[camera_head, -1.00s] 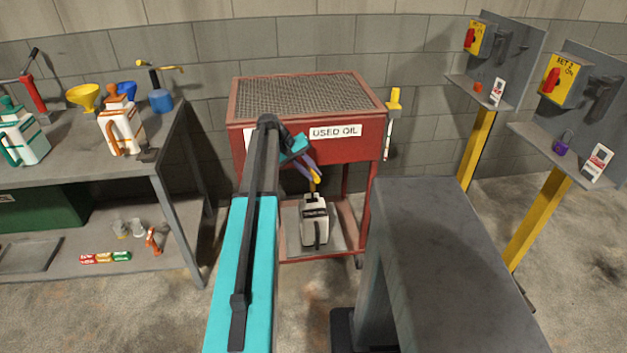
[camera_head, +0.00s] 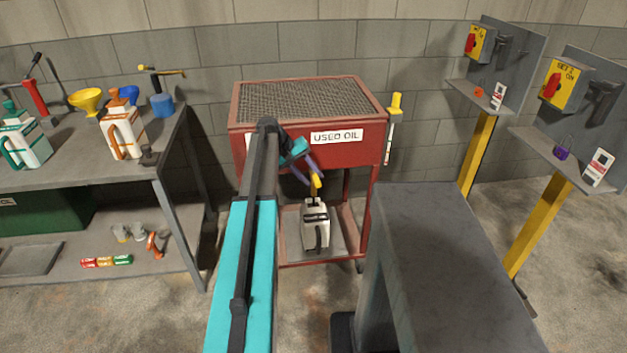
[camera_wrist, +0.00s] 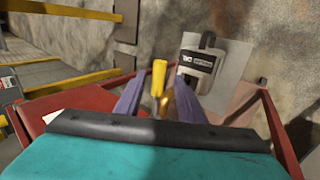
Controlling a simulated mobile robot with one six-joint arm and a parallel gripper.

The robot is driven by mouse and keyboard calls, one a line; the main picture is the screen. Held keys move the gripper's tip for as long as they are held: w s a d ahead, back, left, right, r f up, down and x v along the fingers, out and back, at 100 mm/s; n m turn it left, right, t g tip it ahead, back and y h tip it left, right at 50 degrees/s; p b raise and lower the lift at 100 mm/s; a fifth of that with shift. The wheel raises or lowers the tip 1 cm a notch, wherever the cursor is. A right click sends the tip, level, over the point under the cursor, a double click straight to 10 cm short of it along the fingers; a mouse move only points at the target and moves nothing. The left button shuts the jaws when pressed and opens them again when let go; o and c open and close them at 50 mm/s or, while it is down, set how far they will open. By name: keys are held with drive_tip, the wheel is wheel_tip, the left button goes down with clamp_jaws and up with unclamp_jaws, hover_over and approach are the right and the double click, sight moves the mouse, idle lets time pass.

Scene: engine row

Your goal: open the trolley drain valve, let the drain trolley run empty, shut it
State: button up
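The red drain trolley (camera_head: 255,140) has a mesh top and a USED OIL label on its front. The drain valve's yellow handle (camera_head: 316,183) shows under its tank; in the wrist view the yellow handle (camera_wrist: 158,78) stands above a brass-coloured body. My gripper (camera_head: 312,171) is at the valve, below the label. In the wrist view my gripper's purple fingers (camera_wrist: 160,97) are apart, one on each side of the handle, with gaps visible. A white and grey jug (camera_head: 316,228) stands below the valve on the trolley's lower shelf. I cannot tell whether oil is running.
A grey workbench (camera_head: 75,170) with jugs and funnels stands at left. Two grey panels on yellow posts (camera_head: 477,155) stand at right, with yellow switch boxes (camera_head: 564,85). A yellow-topped gauge (camera_head: 395,103) is at the trolley's right side. Some floor between bench and trolley is clear.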

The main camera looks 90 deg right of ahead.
drive_tip(key=p+v, duration=0.5)
drive_tip(key=v, duration=0.8)
drive_tip(key=shift+p, duration=0.35)
drive_tip(key=shift+s+r, duration=0.1)
drive_tip(key=shift+s, duration=0.1)
